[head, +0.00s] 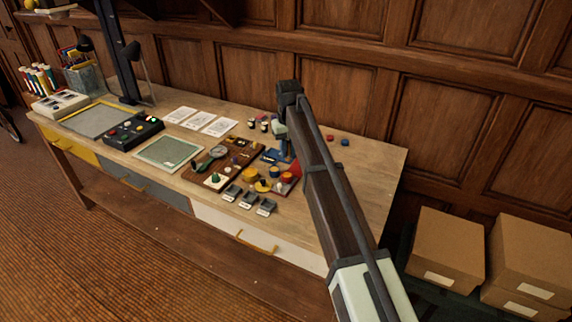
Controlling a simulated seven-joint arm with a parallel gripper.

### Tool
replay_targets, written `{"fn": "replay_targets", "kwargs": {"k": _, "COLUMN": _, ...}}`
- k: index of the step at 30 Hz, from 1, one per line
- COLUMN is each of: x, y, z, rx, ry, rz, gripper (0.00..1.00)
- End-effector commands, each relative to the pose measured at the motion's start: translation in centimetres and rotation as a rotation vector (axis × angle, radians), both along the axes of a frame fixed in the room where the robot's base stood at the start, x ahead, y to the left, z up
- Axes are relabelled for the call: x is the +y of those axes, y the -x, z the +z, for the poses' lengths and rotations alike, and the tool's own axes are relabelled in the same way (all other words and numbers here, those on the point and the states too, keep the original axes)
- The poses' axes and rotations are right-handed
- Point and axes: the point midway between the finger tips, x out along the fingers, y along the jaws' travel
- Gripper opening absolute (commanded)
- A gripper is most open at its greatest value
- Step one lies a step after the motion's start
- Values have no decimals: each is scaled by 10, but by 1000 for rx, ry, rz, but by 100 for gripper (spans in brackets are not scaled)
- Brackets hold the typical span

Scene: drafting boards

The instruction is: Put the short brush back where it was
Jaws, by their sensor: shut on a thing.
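My gripper (279,156) is low over the right-hand part of the wooden bench, just behind the cluster of small parts. My own arm link covers much of it. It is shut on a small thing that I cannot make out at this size. I cannot pick out the short brush for certain. A brown board with tools and small parts (212,181) lies in front and to the left of my gripper.
Yellow and red round parts (262,185) and small grey bins (248,200) crowd the front. Also on the bench (362,172) are white papers (181,115), a green mat (167,153) and a black control box (133,131). The bench's right end is mostly bare.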

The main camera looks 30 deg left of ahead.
Motion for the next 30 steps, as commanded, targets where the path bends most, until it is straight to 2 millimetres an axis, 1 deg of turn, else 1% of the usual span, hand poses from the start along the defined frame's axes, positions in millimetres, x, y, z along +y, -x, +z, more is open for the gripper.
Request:
{"fn": "replay_targets", "kwargs": {"k": 4, "x": 8, "y": 7, "z": -1, "rx": 1, "ry": 1, "rz": 12, "gripper": 0}}
{"fn": "replay_targets", "kwargs": {"k": 7, "x": 25, "y": 16, "z": -4, "rx": 4, "ry": 4, "rz": 34, "gripper": 0}}
{"fn": "replay_targets", "kwargs": {"k": 10, "x": 53, "y": 14, "z": -7, "rx": 10, "ry": 8, "rz": 56, "gripper": 0}}
{"fn": "replay_targets", "kwargs": {"k": 12, "x": 73, "y": 9, "z": -7, "rx": 12, "ry": 11, "rz": 68, "gripper": 0}}
{"fn": "replay_targets", "kwargs": {"k": 15, "x": 98, "y": 1, "z": -8, "rx": 13, "ry": 12, "rz": 99, "gripper": 0}}
{"fn": "replay_targets", "kwargs": {"k": 18, "x": 120, "y": -10, "z": -9, "rx": 13, "ry": 12, "rz": 179, "gripper": 0}}
{"fn": "replay_targets", "kwargs": {"k": 24, "x": 140, "y": -30, "z": -7, "rx": 9, "ry": 6, "rz": 393, "gripper": 0}}
{"fn": "replay_targets", "kwargs": {"k": 30, "x": 144, "y": -34, "z": -6, "rx": 3, "ry": 1, "rz": 615, "gripper": 0}}
